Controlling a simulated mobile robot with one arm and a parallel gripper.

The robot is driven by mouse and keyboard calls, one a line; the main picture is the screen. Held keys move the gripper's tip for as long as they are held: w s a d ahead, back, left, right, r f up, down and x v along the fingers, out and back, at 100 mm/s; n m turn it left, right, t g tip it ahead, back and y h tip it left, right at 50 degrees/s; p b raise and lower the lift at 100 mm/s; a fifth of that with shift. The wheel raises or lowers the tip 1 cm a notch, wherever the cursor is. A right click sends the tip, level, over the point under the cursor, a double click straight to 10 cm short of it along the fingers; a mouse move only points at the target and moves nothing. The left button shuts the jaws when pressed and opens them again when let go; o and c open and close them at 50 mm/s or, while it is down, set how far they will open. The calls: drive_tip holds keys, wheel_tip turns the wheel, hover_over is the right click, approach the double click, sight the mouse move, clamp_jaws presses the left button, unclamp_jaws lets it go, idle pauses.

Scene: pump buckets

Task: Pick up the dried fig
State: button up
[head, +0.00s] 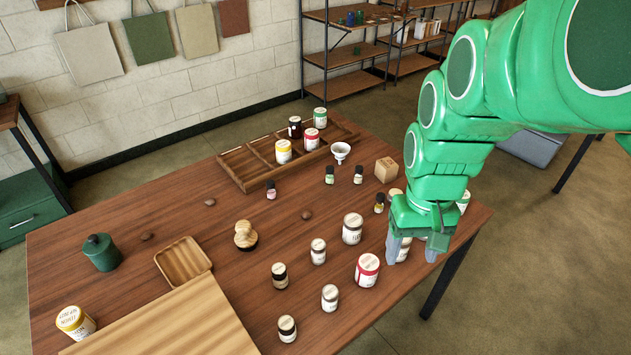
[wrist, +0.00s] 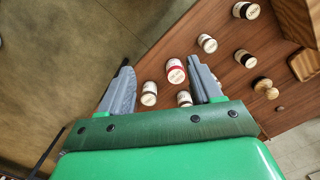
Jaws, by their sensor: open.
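I cannot tell for sure which is the dried fig. A small brown lump (wrist: 280,108) also shows at the right of the wrist view. My gripper (head: 412,253) is open over the table's right edge, among white jars and well to the right of the lumps. Its two grey fingers show in the wrist view (wrist: 160,66), with nothing held between them.
Several jars surround my gripper, including a red-banded jar (head: 367,270) and a white jar (head: 352,229). A wooden compartment tray (head: 232,163), a funnel (head: 340,151) and a wooden box (head: 386,169) are farther back. A green pot (head: 100,252), small wooden tray (head: 183,262) and board (head: 165,325) are left.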

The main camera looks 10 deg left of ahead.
drive_tip(key=w+a+f+n+t, duration=0.1)
drive_tip(key=w+a+f, duration=0.3)
drive_tip(key=w, duration=0.5)
drive_tip(key=w+a+f+n, duration=0.1)
drive_tip(key=w+a+f, duration=0.1)
drive_tip(key=w+a, duration=0.45)
drive_tip(key=n+t+y, duration=0.1)
drive_tip(key=n, duration=0.2)
approach(306, 213)
drive_tip(key=shift+a+f, duration=0.1)
drive_tip(key=shift+f, duration=0.35)
drive_tip(key=shift+w+a+f, duration=0.1)
drive_tip(key=shift+w+f, duration=0.05)
drive_tip(key=shift+f, duration=1.1)
drive_tip(key=shift+w+a+f, duration=0.1)
drive_tip(key=shift+w+f, duration=0.05)
drive_tip(key=shift+f, duration=1.15)
drive_tip(key=shift+w+a+f, duration=0.1)
drive_tip(key=shift+w+f, duration=0.05)
drive_tip(key=shift+f, duration=1.1)
drive_tip(key=shift+c, duration=0.4)
drive_tip(key=c, duration=1)
drive_tip(key=shift+r, duration=0.1)
